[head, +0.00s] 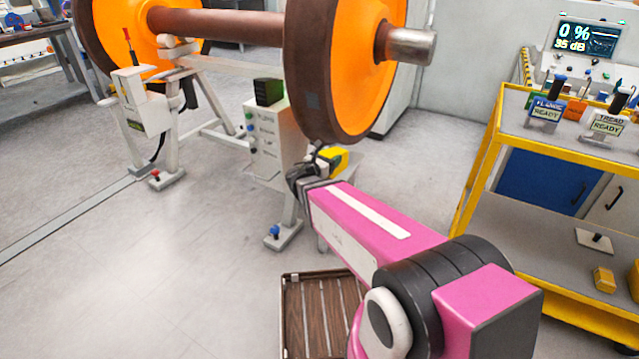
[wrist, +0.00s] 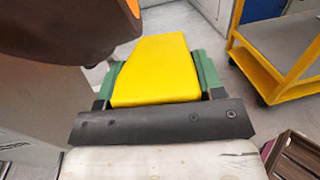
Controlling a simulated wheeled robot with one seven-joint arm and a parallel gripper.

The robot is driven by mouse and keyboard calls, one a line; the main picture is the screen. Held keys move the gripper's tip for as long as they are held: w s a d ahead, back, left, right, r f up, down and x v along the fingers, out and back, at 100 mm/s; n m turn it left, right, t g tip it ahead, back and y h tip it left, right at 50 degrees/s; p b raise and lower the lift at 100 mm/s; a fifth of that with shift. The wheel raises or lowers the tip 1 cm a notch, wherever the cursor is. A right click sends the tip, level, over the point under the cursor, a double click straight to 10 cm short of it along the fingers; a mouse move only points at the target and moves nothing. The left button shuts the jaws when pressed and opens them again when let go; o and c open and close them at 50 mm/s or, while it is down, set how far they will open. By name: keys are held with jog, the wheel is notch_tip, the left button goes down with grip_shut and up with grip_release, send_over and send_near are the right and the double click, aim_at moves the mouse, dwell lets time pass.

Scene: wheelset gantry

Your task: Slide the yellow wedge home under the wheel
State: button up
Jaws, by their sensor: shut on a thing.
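The wheel (head: 325,75) has an orange face and a dark brown rim, and sits raised on the gantry with its axle (head: 215,22). The yellow wedge (head: 334,158) shows just below the wheel's lower rim in the head view. In the wrist view the yellow wedge (wrist: 158,70) lies between two green finger pads. My gripper (wrist: 157,85) is shut on it. The wheel's dark rim (wrist: 70,30) is at the upper left there, close to the wedge. Whether wedge and rim touch cannot be told. My arm hides part of the gripper in the head view.
A grey control box (head: 268,140) stands on the gantry left of the wedge. A yellow trolley (head: 480,165) with gauges is at the right. A brown slatted crate (head: 322,315) lies on the floor below my arm. The floor at left is clear.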

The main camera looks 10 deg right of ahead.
jog(key=w+a+f+n+t+y, duration=0.1)
jog(key=w+a+f, duration=0.1)
jog(key=f, duration=0.5)
jog(key=w+a+f+y, duration=0.1)
jog(key=w+a+f, duration=0.2)
jog(key=f, duration=0.5)
jog(key=shift+a+n+t, duration=0.35)
jog(key=shift+n+t, duration=0.05)
jog(key=shift+w+f, duration=0.1)
jog(key=shift+w, duration=0.05)
jog(key=shift+w+d+f, duration=0.45)
jog(key=shift+w+d, duration=0.45)
jog(key=shift+w, duration=0.35)
jog(key=shift+w+d+f, duration=0.4)
jog(key=shift+w+d, duration=0.55)
jog(key=shift+w, duration=0.3)
jog(key=shift+w+d+f, duration=0.45)
jog(key=shift+w+d, duration=0.45)
jog(key=shift+w, duration=0.35)
jog(key=shift+x, duration=6.2)
jog(key=shift+f, duration=0.2)
jog(key=o, duration=1.3)
